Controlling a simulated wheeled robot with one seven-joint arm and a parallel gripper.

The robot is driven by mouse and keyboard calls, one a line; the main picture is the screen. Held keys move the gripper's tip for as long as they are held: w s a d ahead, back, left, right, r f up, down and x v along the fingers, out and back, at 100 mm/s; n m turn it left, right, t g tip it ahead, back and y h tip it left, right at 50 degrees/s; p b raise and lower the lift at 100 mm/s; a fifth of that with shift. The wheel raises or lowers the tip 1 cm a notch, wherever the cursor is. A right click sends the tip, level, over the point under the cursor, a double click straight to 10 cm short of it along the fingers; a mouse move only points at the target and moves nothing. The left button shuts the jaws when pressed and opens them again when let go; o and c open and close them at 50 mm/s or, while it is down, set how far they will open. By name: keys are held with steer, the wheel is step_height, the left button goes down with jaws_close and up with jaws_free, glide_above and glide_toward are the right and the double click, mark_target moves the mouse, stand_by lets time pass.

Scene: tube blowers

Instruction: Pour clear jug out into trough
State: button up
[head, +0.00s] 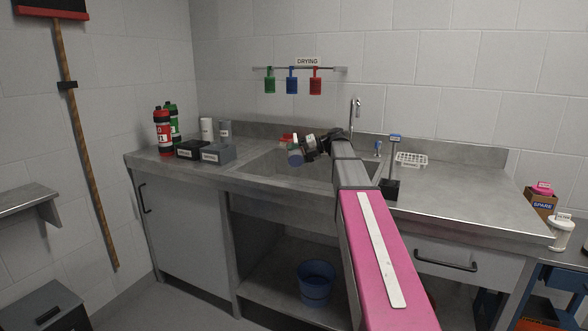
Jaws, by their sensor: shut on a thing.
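The trough (262,167) is the grey metal sink basin sunk into the steel counter. My gripper (305,146) is over the trough, at the end of my pink and grey arm. It is shut on a small pale, see-through vessel with a blue part, which looks like the clear jug (294,151). The jug looks tilted above the basin; its mouth and any contents are too small to make out. My arm hides the right part of the trough.
Black and grey boxes (214,154) and red and green bottles (162,130) stand left of the trough. A tap (355,112) rises behind it. A white rack (411,159) and a dark stand (390,189) are on the right. A blue bucket (316,285) sits below.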

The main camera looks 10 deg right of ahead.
mark_target(296, 139)
stand_by(0.6)
steer(key=shift+s+r+n+t, duration=0.1)
steer(key=shift+r+n+t, duration=0.35)
steer(key=shift+n, duration=0.25)
steer(key=r+n+t, duration=0.2)
steer(key=n, duration=0.1)
steer(key=shift+n+y, duration=0.3)
steer(key=n+t, duration=0.1)
steer(key=r+n+t, duration=0.1)
steer(key=n, duration=0.1)
steer(key=shift+r+y, duration=0.3)
steer(key=shift+y, duration=0.1)
steer(key=n, duration=0.1)
steer(key=r+n+y, duration=0.1)
steer(key=n, duration=0.1)
steer(key=shift+r+t, duration=0.25)
steer(key=shift+t, duration=0.1)
